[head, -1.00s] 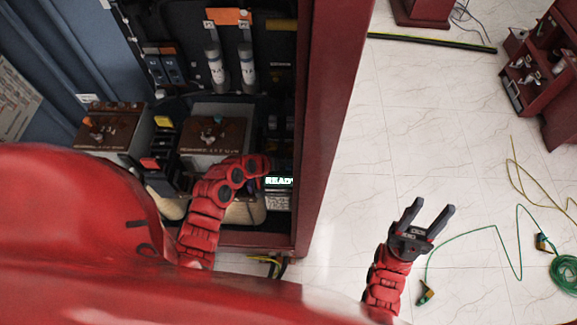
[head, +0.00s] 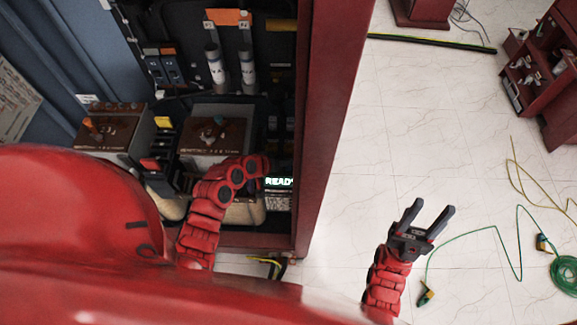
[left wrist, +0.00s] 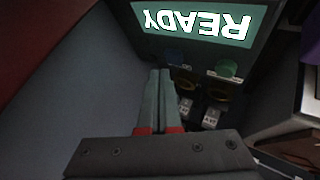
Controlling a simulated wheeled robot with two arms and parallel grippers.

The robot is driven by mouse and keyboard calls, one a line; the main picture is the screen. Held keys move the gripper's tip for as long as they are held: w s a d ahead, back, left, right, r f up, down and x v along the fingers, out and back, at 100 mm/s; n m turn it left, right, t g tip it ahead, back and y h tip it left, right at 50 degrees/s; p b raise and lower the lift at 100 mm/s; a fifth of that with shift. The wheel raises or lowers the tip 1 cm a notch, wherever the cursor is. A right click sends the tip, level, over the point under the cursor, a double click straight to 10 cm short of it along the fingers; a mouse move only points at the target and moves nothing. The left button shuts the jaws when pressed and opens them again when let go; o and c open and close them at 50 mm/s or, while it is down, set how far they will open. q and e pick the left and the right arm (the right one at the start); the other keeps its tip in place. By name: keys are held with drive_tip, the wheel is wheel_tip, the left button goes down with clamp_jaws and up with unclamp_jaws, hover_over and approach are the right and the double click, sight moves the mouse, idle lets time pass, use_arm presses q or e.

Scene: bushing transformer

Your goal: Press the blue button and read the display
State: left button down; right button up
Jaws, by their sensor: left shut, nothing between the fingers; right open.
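The display (head: 279,182) is lit in the cabinet and reads "READY", its right end cut off in the head view. In the left wrist view the whole word shows upside down on the display (left wrist: 195,22). The blue button (left wrist: 175,57) sits beside the display, dark and dim, with a green button (left wrist: 227,68) to its right. My left gripper (left wrist: 160,72) is shut and empty, its fingertips close to the blue button; I cannot tell if they touch. In the head view that gripper is hidden behind its arm. My right gripper (head: 429,215) is open and empty over the floor.
The red cabinet wall (head: 333,110) stands just right of the display. Inside are brown-topped boxes (head: 214,137) and grey cylinders (head: 247,70). A green cable (head: 478,230) lies on the floor at the right, and a red cart (head: 548,75) stands behind it.

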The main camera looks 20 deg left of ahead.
sight(286, 169)
idle(0.7)
use_arm(q)
drive_tip(key=shift+f+b, duration=0.4)
drive_tip(key=shift+b, duration=0.05)
drive_tip(key=shift+f+b, duration=0.5)
idle(0.4)
drive_tip(key=shift+r, duration=0.1)
drive_tip(key=shift+r+p, duration=0.55)
drive_tip(key=shift+r, duration=0.25)
drive_tip(key=shift+r+p, duration=1.65)
drive_tip(key=shift+r, duration=0.9)
